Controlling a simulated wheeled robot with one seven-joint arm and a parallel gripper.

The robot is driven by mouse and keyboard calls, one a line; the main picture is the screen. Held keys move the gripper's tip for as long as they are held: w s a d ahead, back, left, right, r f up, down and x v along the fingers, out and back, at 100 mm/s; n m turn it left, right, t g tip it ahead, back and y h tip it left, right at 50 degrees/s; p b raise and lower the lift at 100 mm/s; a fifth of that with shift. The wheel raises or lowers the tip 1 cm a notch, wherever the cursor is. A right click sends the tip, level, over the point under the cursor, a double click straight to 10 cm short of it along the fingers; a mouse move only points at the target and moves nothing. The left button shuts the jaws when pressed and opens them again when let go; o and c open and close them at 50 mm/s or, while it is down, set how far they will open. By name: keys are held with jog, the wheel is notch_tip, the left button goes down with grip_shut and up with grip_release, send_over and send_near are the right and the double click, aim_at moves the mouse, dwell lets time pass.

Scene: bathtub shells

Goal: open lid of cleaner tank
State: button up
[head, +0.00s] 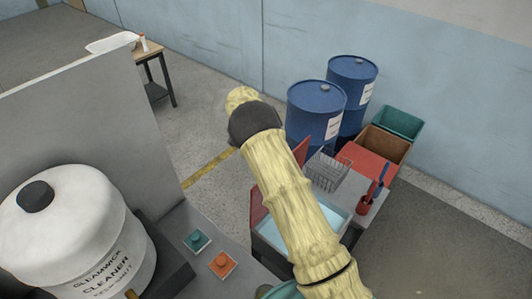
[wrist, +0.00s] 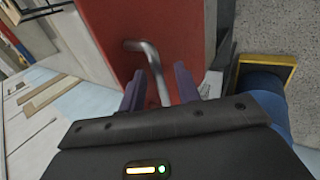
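The tank (head: 267,241) with pale blue liquid stands at the lower middle of the head view, partly behind my arm. Its red lid (head: 257,204) stands raised along the tank's far left side, clear of the liquid. In the wrist view the red lid (wrist: 120,22) fills the upper middle, with a bent metal handle (wrist: 154,62) on it. My gripper (wrist: 159,74) has its two purple fingers apart, one on each side of the handle bar, with gaps visible. In the head view my arm hides the gripper and the handle.
A white cleaner drum (head: 72,225) stands at the lower left by teal (head: 197,240) and orange (head: 222,263) buttons. A wire basket (head: 327,170) and red cup (head: 366,205) stand right of my arm. Blue barrels (head: 315,112) stand behind.

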jog(key=v, duration=1.2)
dwell(0.3)
jog(key=shift+a+f, duration=0.1)
jog(key=shift+f, duration=0.05)
jog(key=shift+w, duration=0.1)
